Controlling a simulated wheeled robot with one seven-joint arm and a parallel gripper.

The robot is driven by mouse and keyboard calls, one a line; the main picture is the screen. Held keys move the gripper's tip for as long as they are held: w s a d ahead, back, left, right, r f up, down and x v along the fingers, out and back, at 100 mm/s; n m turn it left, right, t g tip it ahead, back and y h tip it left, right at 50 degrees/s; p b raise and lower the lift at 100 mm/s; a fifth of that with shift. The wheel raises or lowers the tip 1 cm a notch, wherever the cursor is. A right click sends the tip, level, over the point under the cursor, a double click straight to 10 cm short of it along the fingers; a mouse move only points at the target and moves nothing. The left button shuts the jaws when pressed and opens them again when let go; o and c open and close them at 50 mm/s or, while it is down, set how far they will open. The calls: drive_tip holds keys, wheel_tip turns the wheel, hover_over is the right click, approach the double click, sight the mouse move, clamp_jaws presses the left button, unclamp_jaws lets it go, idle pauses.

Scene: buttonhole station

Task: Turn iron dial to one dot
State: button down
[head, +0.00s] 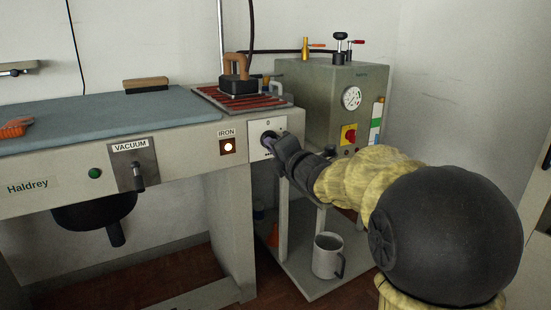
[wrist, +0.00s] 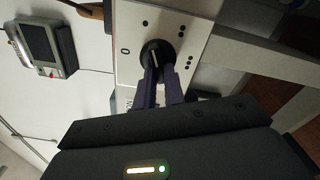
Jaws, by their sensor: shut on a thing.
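The iron dial (wrist: 157,52) is a round black knob with a pale pointer line. It sits on a white plate (wrist: 208,8) marked with a 0 and groups of one, two and three dots. In the head view the plate (head: 282,127) is on the bench front, right of the IRON label. My gripper (wrist: 160,68) is shut on the dial, its dark purple fingers on either side. In the head view my gripper (head: 271,138) hides most of the dial. The pointer's exact setting is hard to tell, as the fingers cover part of the knob.
The IRON lamp (head: 228,147) glows. The iron (head: 238,87) stands on a red-barred rest. A grey-green boiler (head: 310,95) with a gauge stands behind. The VACUUM lever (head: 138,176) is to the left. A mug (head: 326,258) stands on the low shelf below my arm.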

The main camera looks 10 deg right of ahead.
drive_tip(key=shift+d+n+b, duration=0.2)
drive_tip(key=shift+n+b, duration=0.2)
drive_tip(key=shift+n, duration=0.1)
drive_tip(key=c, duration=1.5)
unclamp_jaws()
drive_tip(key=shift+w, duration=0.1)
drive_tip(key=shift+a, duration=0.1)
drive_tip(key=p+v, duration=0.5)
drive_tip(key=v, duration=1.2)
drive_tip(key=shift+s, duration=0.25)
